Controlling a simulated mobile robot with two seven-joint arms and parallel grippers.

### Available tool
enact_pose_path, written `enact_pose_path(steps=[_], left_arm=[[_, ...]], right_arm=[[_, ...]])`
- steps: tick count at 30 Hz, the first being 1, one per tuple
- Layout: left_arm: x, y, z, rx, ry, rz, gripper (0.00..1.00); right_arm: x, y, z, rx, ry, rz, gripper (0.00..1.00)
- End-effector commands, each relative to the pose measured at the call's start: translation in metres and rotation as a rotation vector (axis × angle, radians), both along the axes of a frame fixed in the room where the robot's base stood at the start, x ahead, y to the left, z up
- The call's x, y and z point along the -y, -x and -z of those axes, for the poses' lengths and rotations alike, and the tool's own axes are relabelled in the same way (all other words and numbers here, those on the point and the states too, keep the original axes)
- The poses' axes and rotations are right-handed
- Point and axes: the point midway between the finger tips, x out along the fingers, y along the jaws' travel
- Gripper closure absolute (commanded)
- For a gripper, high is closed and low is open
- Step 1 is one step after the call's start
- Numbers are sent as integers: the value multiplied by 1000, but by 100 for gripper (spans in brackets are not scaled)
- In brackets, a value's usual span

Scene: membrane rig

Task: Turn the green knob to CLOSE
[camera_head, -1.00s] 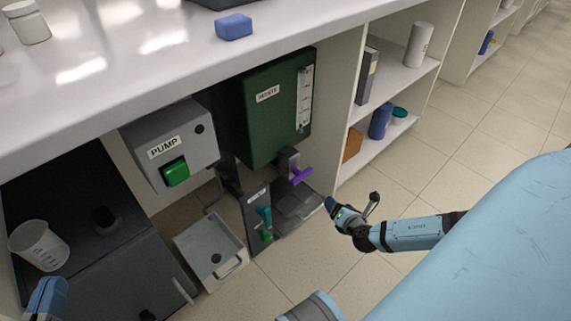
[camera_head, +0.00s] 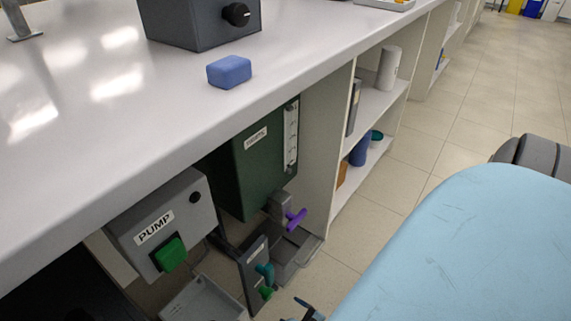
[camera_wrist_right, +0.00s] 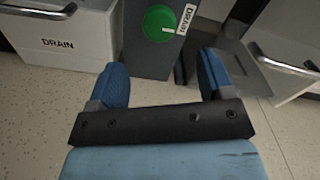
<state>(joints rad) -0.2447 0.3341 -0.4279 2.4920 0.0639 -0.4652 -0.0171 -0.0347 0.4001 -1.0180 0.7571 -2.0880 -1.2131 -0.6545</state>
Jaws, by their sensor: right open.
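The green knob (camera_wrist_right: 158,24) is a round disc with a short white mark on its right side. It sits on a dark upright panel (camera_wrist_right: 150,62) beside a vertical DRAIN label. In the head view the green knob (camera_head: 266,292) is low on the panel, under a teal handle (camera_head: 265,272). My right gripper (camera_wrist_right: 160,74) is open and empty. Its blue fingers are apart, one to each side of the panel below the knob, and do not touch the knob. In the head view only a bit of it shows at the bottom edge. My left gripper is out of view.
A grey PUMP box (camera_head: 165,222) with a green switch hangs left of the panel. A green tank (camera_head: 255,170) and a purple handle (camera_head: 296,217) are above and behind. A white bin marked DRAIN (camera_wrist_right: 60,40) stands left.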

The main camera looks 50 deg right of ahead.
Motion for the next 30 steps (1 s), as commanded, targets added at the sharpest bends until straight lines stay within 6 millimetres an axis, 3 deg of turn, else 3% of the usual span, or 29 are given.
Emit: enact_pose_path(steps=[21,30], left_arm=[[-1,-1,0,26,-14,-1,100],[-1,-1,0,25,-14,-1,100]], right_arm=[[-7,-74,0,2,1,-2,26],[-8,-88,0,1,2,-3,26]])
